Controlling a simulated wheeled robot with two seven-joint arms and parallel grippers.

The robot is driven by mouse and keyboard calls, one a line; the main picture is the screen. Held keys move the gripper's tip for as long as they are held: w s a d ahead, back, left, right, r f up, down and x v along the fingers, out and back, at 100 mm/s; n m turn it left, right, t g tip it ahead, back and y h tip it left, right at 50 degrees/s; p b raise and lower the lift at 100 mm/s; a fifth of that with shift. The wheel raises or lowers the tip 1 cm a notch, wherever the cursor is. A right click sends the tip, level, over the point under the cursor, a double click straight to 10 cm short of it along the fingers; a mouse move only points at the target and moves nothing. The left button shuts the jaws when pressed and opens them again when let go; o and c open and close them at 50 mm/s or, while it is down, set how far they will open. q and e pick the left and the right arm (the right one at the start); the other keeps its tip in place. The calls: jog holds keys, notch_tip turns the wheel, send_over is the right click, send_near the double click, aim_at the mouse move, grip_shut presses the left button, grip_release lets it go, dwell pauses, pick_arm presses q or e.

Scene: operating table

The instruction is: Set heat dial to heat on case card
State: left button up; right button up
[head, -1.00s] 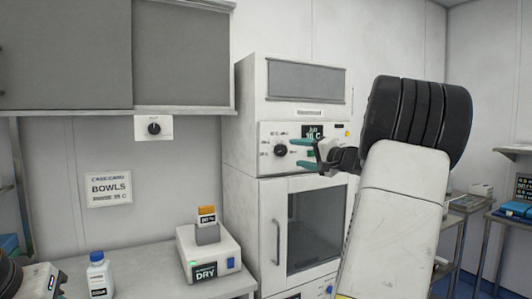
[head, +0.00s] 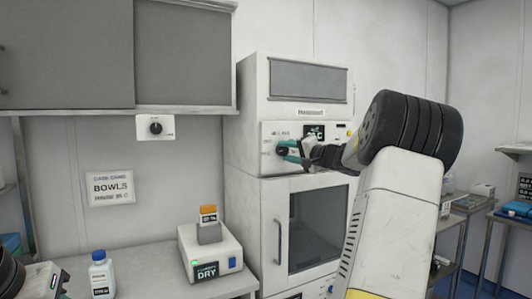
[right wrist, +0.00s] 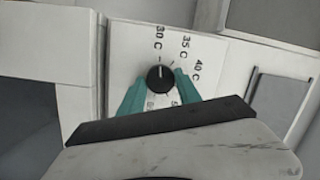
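The heat dial (right wrist: 160,79) is a round black knob on the white cabinet's control panel. In the right wrist view its white mark points up near 30 C; 35 C and 40 C are printed clockwise from it. My right gripper (head: 287,147) is at the dial, its teal fingers on either side of the knob in the wrist view (right wrist: 158,83), with a slight gap seeming to show. The case card (head: 110,188) on the wall reads BOWLS; its small temperature line is blurred, perhaps 35 C. My left gripper (head: 62,284) barely shows at the lower left edge.
The cabinet's display (head: 314,131) is partly covered by my right gripper. Another black dial (head: 155,128) sits on a wall plate. A white DRY unit (head: 211,254) and a white bottle with a blue cap (head: 101,274) stand on the counter. The cabinet door handle (head: 278,241) sticks out below.

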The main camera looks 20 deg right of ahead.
grip_shut()
jog(key=shift+m, duration=0.3)
jog(key=m, duration=0.3)
jog(key=shift+f+m+t, duration=0.1)
jog(key=shift+m+t, duration=0.2)
jog(key=shift+a+m+t, duration=0.1)
jog(key=shift+m+t, duration=0.3)
jog(key=shift+m, duration=1.6)
jog(key=o, duration=1.1)
grip_release()
jog(key=shift+c, duration=0.2)
jog(key=shift+s, duration=0.15)
